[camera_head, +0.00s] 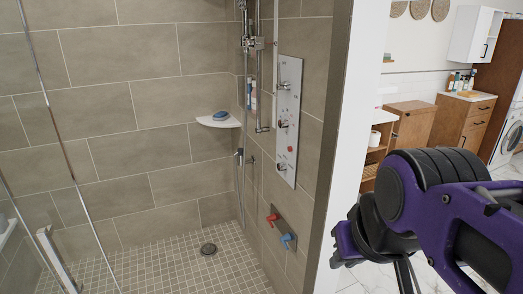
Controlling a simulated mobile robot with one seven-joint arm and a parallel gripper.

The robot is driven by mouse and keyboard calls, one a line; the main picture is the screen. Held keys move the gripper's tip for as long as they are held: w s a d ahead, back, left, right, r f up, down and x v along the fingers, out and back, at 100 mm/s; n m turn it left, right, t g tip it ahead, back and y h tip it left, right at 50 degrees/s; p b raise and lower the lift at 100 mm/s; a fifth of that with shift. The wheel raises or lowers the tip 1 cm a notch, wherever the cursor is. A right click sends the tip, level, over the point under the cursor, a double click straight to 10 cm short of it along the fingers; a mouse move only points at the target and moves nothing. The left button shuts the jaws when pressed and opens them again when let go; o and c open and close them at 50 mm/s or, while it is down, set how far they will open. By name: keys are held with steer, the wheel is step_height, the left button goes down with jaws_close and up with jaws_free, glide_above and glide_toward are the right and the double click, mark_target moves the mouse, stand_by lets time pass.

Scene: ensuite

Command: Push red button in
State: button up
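A small red button (290,149) shows on the lower part of the grey metal shower panel (289,90), on the right tiled wall of the shower. Below the panel, a wall plate (279,219) carries a red knob (271,218) and a blue knob (288,241). I cannot make out my gripper's fingers in this view. Nothing of my arm touches the panel or the red button.
The white wall end (345,140) stands between my arm and the panel. A glass screen with metal edges crosses the left. The shower floor (160,268) is clear around the drain (208,249). A corner shelf (219,123) holds a blue item. Wooden cabinets (464,120) stand beyond the wall.

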jaws_close()
stand_by(1.3)
